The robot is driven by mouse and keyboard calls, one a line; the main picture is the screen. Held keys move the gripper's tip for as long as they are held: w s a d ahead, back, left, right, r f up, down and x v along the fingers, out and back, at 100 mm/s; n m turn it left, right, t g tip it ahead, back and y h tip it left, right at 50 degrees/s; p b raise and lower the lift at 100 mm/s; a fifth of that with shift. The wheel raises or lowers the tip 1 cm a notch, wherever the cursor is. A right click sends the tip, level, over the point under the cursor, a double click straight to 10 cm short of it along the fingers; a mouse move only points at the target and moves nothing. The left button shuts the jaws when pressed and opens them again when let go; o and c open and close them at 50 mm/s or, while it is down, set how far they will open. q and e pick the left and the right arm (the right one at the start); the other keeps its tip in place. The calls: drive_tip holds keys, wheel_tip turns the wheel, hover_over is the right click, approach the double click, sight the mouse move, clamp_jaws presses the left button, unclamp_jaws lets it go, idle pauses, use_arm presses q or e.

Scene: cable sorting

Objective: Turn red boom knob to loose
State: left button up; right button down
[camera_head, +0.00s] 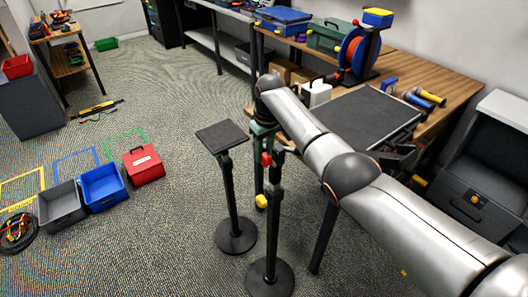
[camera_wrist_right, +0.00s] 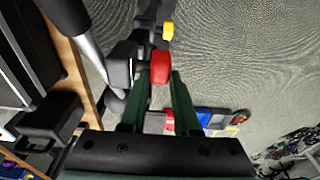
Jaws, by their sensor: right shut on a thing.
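The red boom knob (camera_head: 266,159) is on the upper part of a black stand (camera_head: 273,215) with a round base. It also shows in the right wrist view (camera_wrist_right: 161,67), at the tips of the green fingers. My right gripper (camera_head: 263,142) comes down from above and is shut on the knob; its fingers show on both sides of the knob in the wrist view (camera_wrist_right: 160,85). A yellow knob (camera_head: 261,201) sits lower on the stand and also shows in the wrist view (camera_wrist_right: 168,30). No loose or tight marking is readable. My left gripper is not in view.
A second stand with a flat black top (camera_head: 222,136) is just left.

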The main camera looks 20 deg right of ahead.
sight(267, 157)
idle(0.3)
drive_tip(key=c, duration=0.9)
unclamp_jaws()
drive_tip(key=shift+r, duration=0.1)
drive_tip(key=r, duration=0.4)
drive_tip(key=s+r, duration=0.1)
drive_tip(key=r, duration=0.3)
drive_tip(key=r+b, duration=0.1)
drive_tip(key=r, duration=0.3)
drive_tip(key=shift+s+d+r, duration=0.15)
drive_tip(key=shift+d, duration=0.1)
